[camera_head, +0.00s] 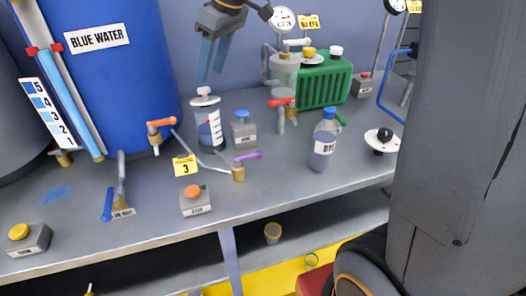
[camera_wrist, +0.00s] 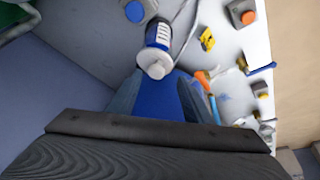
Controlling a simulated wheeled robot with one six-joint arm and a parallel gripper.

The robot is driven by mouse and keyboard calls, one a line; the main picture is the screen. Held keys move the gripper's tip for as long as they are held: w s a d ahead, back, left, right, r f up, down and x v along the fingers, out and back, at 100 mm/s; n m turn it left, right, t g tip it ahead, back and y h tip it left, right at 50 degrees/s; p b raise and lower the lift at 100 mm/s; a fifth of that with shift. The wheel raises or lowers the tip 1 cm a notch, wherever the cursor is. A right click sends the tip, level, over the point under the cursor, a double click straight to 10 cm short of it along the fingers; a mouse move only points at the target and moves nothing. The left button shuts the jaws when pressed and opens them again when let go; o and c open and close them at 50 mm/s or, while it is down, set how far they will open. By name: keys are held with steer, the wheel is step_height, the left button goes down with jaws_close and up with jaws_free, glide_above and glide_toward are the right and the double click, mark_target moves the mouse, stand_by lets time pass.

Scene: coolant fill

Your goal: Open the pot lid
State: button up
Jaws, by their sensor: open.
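The large blue water tank (camera_head: 125,80) stands left. A green ribbed container (camera_head: 325,82), pipes and a dye bottle (camera_head: 323,140) stand further right. An orange-handled valve (camera_head: 160,124) is close left.

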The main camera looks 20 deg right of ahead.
steer(key=s+d+f+m+h, duration=0.1)
steer(key=s+d+f+m, duration=0.1)
steer(key=s+f, duration=0.3)
steer(key=s+d+f+m+g, duration=0.1)
steer(key=s+d+f+m, duration=0.1)
steer(key=s+f, duration=0.3)
steer(key=s+d+f+m+g+h+b, duration=0.1)
steer(key=s+d+f+m, duration=0.1)
steer(key=s+f, duration=0.4)
steer(key=shift+s+d+m+h, duration=0.3)
steer(key=shift+d+m, duration=0.1)
steer(key=shift+d, duration=0.5)
steer(key=shift+w, duration=0.1)
